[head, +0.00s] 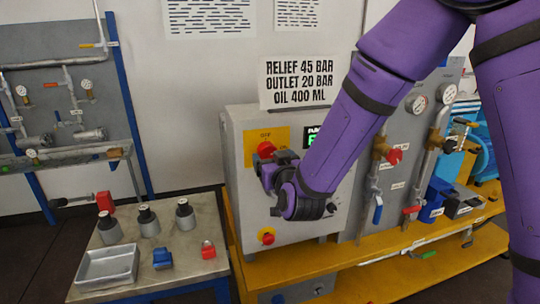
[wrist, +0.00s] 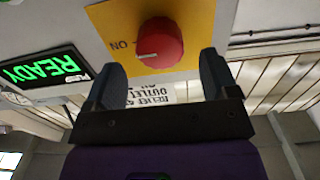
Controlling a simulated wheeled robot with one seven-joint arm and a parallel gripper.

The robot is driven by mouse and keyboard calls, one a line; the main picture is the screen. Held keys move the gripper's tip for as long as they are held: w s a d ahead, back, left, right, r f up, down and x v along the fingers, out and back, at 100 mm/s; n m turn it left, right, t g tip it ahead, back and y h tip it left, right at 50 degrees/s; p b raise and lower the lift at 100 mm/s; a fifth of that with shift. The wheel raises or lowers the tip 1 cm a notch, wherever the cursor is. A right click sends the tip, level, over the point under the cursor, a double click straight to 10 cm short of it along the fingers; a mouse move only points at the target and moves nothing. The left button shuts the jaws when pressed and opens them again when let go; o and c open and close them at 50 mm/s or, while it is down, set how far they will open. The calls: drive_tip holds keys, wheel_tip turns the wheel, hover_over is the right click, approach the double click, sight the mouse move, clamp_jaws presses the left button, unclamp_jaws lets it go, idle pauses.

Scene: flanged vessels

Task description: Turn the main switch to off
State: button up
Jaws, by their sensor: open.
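The main switch (head: 265,149) is a red knob on a yellow plate (head: 281,134) on the front of the grey control cabinet. In the wrist view, the red knob (wrist: 160,43) shows close up, upside down, with its white mark pointing toward the ON label (wrist: 122,45). My gripper (head: 272,165) is at the cabinet front, just below the knob in the head view. In the wrist view, my gripper (wrist: 160,62) is open, with one finger on each side of the knob's line. I cannot tell whether the fingers touch the knob.
A green READY display (wrist: 42,68) sits beside the yellow plate. A red button (head: 267,236) is lower on the cabinet. A bench with a metal tray (head: 107,266) and several small vessels stands at left. Pipes with gauges (head: 416,104) and valves are at right, partly behind my arm.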

sight(267, 152)
drive_tip(key=shift+x, duration=1.45)
drive_tip(key=c, duration=0.9)
